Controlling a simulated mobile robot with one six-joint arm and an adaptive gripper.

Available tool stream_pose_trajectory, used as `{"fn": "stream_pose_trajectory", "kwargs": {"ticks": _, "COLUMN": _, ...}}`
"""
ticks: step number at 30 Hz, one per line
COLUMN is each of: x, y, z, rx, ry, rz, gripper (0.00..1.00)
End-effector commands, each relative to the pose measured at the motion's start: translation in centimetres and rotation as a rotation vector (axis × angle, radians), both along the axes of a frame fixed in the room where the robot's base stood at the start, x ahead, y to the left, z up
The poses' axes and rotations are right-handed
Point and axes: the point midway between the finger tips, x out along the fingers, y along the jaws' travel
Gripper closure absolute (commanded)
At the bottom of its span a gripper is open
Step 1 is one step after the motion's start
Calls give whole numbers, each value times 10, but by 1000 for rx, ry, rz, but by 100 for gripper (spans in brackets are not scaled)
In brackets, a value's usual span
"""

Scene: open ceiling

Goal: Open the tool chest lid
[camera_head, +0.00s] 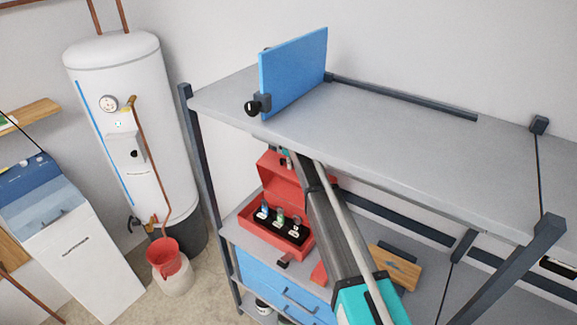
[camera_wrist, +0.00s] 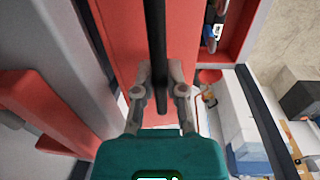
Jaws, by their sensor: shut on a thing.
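The red tool chest (camera_head: 247,235) stands on the shelf below the top board. Its red lid (camera_head: 280,182) is raised and tilted up at the back, so the dark tray (camera_head: 284,229) with several tools shows. In the wrist view my gripper (camera_wrist: 158,78) is shut on the dark bar-shaped lid handle (camera_wrist: 157,45), with the red lid (camera_wrist: 121,45) right behind it. In the head view my arm crosses in front of the chest's right side, and the gripper is mostly hidden under the top board's edge.
The grey top board (camera_head: 400,145) lies close above the lid and carries a blue panel (camera_head: 293,72). Blue drawers (camera_head: 275,285) are below the chest. A wooden item (camera_head: 397,266) lies right of my arm. A white tank (camera_head: 118,130) stands left of the shelf.

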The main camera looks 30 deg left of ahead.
Motion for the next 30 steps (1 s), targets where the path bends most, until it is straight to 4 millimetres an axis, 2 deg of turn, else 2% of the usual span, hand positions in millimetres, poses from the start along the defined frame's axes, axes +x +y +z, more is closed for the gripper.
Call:
{"fn": "stream_pose_trajectory", "kwargs": {"ticks": 6, "x": 8, "y": -3, "z": -1, "rx": -11, "ry": 1, "rz": 0, "gripper": 100}}
{"fn": "stream_pose_trajectory", "kwargs": {"ticks": 22, "x": 9, "y": -4, "z": -1, "rx": -14, "ry": -1, "rz": 2, "gripper": 100}}
{"fn": "stream_pose_trajectory", "kwargs": {"ticks": 23, "x": 9, "y": -4, "z": -1, "rx": -14, "ry": -2, "rz": 2, "gripper": 79}}
{"fn": "stream_pose_trajectory", "kwargs": {"ticks": 24, "x": 9, "y": -3, "z": -1, "rx": -14, "ry": -2, "rz": 2, "gripper": 72}}
{"fn": "stream_pose_trajectory", "kwargs": {"ticks": 28, "x": 9, "y": -2, "z": 0, "rx": -12, "ry": -1, "rz": 4, "gripper": 49}}
{"fn": "stream_pose_trajectory", "kwargs": {"ticks": 30, "x": 8, "y": -1, "z": 0, "rx": -11, "ry": -2, "rz": 5, "gripper": 49}}
